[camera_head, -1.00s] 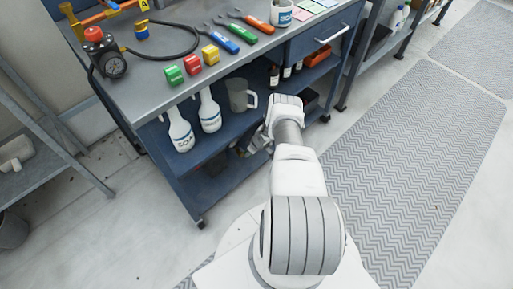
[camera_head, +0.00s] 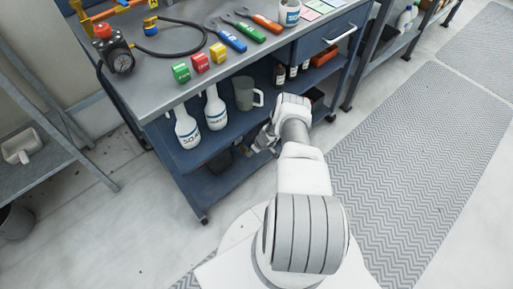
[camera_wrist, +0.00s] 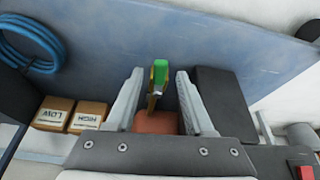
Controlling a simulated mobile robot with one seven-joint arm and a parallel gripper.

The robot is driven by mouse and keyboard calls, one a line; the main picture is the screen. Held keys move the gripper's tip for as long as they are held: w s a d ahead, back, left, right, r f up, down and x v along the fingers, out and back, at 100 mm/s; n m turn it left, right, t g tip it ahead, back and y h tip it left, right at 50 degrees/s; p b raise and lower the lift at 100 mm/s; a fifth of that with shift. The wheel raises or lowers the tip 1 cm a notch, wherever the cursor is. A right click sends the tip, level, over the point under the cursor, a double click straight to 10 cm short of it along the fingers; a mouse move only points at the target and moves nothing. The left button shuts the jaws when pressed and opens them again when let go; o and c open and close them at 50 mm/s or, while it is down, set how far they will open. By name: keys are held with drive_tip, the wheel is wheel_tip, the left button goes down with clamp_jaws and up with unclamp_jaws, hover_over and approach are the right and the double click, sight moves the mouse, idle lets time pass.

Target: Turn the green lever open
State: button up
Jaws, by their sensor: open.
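A small lever with a green end (camera_wrist: 160,72) and a yellowish stem shows in the wrist view. It stands in the gap between the fingertips of my gripper (camera_wrist: 157,80), which is open with one finger on each side. I see no clear contact between fingers and lever. The lower part of the stem is partly hidden near an orange-red piece (camera_wrist: 156,123). In the head view my gripper (camera_head: 262,142) reaches toward the lower shelf of the blue workbench. The lever cannot be made out there.
In the wrist view, boxes marked LOW (camera_wrist: 53,114) and HIGH (camera_wrist: 87,117) and a coiled blue hose (camera_wrist: 32,42) lie left. In the head view, white bottles (camera_head: 187,128) and a grey jug (camera_head: 245,93) stand on the shelf under the workbench top (camera_head: 165,75).

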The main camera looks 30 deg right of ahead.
drive_tip(key=p+v, duration=0.8)
drive_tip(key=v, duration=0.9)
drive_tip(key=shift+r, duration=0.15)
